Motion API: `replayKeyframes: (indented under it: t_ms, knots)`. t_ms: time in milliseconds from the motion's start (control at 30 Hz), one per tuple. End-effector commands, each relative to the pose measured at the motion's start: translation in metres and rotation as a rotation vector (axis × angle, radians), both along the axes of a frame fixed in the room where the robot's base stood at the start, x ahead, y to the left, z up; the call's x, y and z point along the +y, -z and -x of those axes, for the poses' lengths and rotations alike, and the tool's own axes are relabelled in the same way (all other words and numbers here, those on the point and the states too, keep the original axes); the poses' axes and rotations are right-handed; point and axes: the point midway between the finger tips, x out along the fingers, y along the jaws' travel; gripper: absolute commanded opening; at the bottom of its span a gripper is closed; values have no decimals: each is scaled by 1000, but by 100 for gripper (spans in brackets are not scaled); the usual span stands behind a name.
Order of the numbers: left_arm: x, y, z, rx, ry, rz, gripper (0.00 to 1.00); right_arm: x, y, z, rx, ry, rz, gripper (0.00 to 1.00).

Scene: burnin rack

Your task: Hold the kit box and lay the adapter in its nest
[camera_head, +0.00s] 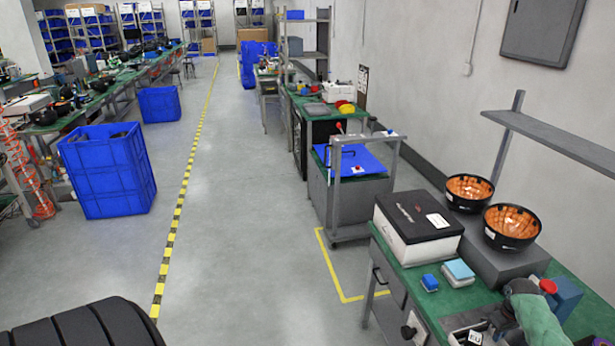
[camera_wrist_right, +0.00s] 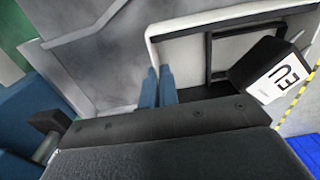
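The kit box (camera_wrist_right: 198,24) is an open, pale box with a dark, divided inside, seen in the right wrist view. My right gripper (camera_wrist_right: 159,86) has its two narrow blue fingers close together on either side of the box's left wall and appears shut on it. The adapter (camera_wrist_right: 275,72) is a black block with a white EU label. It lies tilted at the box's right side and overlaps the rim; I cannot tell whether it is seated. Its label (camera_head: 474,338) also shows at the head view's bottom edge. My left gripper is not in view.
A shelf (camera_head: 555,138) juts out above.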

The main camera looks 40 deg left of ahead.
Motion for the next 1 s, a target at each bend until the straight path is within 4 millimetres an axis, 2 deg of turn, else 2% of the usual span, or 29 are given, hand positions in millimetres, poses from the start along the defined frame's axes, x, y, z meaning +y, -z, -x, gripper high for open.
replayKeyframes:
  t_ms: [200,333,733,867,1000]
  knots:
    - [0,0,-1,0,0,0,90,0,0,0,0,0,0,0]
    - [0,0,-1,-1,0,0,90,0,0,0,0,0,0,28]
    - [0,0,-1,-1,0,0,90,0,-6,0,-1,0,-1,28]
    - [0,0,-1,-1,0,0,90,0,-23,-1,-2,0,-1,28]
    - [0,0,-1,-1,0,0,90,1,-50,-1,-3,-2,-1,28]
